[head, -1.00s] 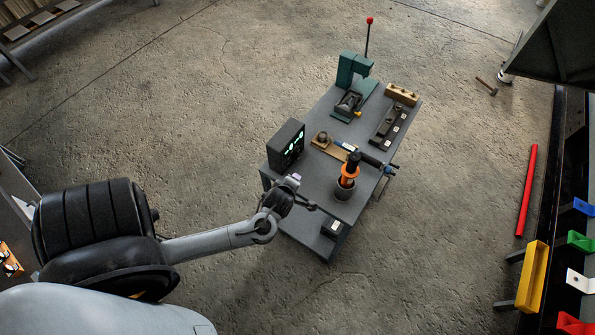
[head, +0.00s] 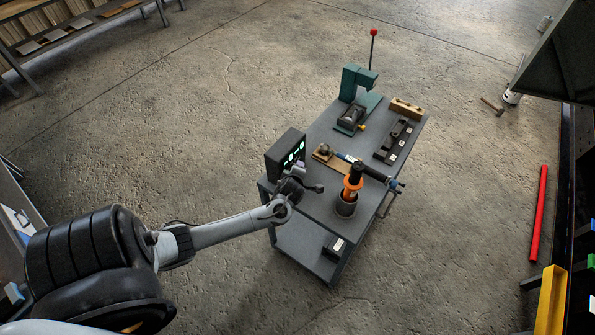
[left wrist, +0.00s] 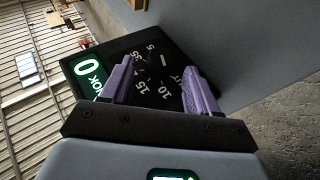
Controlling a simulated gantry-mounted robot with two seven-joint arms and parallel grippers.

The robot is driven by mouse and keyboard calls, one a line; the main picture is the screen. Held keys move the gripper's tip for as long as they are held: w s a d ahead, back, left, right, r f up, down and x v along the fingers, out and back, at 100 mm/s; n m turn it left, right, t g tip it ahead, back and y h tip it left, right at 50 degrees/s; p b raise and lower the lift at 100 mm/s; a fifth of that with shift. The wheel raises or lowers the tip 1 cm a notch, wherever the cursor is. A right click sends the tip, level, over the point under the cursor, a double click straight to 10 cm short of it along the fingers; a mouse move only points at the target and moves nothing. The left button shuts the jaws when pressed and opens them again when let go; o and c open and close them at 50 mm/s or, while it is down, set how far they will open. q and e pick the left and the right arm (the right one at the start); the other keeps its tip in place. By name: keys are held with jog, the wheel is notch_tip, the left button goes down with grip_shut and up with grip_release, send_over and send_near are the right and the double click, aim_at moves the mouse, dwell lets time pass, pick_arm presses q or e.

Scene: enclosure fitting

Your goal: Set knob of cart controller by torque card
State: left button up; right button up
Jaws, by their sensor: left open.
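The cart controller (head: 285,152) is a dark box with a green lit face at the left edge of the cart top. In the left wrist view, the controller (left wrist: 85,68) shows a green display with a 0 and "NOK", and a dial with white numbers. A white pointer mark, seemingly on the dark knob (left wrist: 163,60), shows between the purple fingers. My left gripper (left wrist: 159,68) is open in front of the dial, one finger on each side; I cannot tell if they touch it. In the head view, my left gripper (head: 300,177) partly covers the controller's front. I cannot make out a torque card.
The grey cart (head: 320,208) carries an orange-and-black tool in a cup (head: 347,207), a blue-and-black tool (head: 372,172), a green press (head: 356,92) and a dark tray (head: 394,140). A labelled box (head: 335,246) sits on the lower shelf.

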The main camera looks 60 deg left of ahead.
pick_arm(q)
jog(key=shift+x, duration=1.55)
